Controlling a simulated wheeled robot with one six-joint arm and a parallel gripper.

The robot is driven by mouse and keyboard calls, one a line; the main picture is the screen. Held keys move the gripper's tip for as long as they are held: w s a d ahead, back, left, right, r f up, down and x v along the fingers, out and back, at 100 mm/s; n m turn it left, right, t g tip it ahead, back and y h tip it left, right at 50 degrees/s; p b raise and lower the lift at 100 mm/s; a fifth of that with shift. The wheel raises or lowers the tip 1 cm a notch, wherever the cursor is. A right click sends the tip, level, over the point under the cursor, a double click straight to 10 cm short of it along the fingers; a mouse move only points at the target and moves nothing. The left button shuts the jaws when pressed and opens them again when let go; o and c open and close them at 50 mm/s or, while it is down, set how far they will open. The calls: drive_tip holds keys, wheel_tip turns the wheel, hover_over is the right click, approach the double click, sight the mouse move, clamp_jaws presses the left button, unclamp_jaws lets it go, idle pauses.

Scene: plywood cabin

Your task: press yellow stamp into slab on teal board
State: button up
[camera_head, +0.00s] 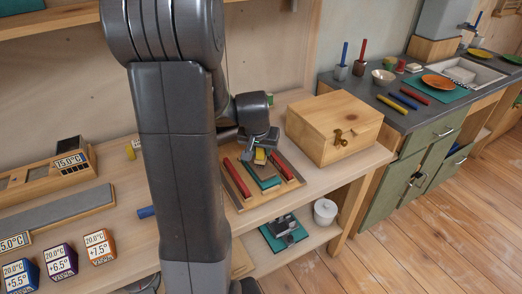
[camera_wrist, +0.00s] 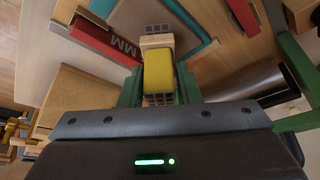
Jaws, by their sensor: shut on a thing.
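In the head view the stamp (camera_head: 260,156) shows as a small yellow patch under my gripper (camera_head: 259,150). The teal board (camera_head: 268,183) lies below it between two red rails; it also shows in the wrist view (camera_wrist: 192,46). I cannot tell whether the stamp touches the slab.
Red rails (camera_head: 237,178) flank the teal board. A wooden box (camera_head: 333,128) with a brass latch stands close on the right. Several display cubes (camera_head: 100,246) and a blue cylinder (camera_head: 147,212) are at the left. A lower shelf holds a white pot (camera_head: 325,211).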

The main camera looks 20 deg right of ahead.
drive_tip(key=shift+r+p, duration=1.4)
drive_tip(key=shift+r, duration=1.05)
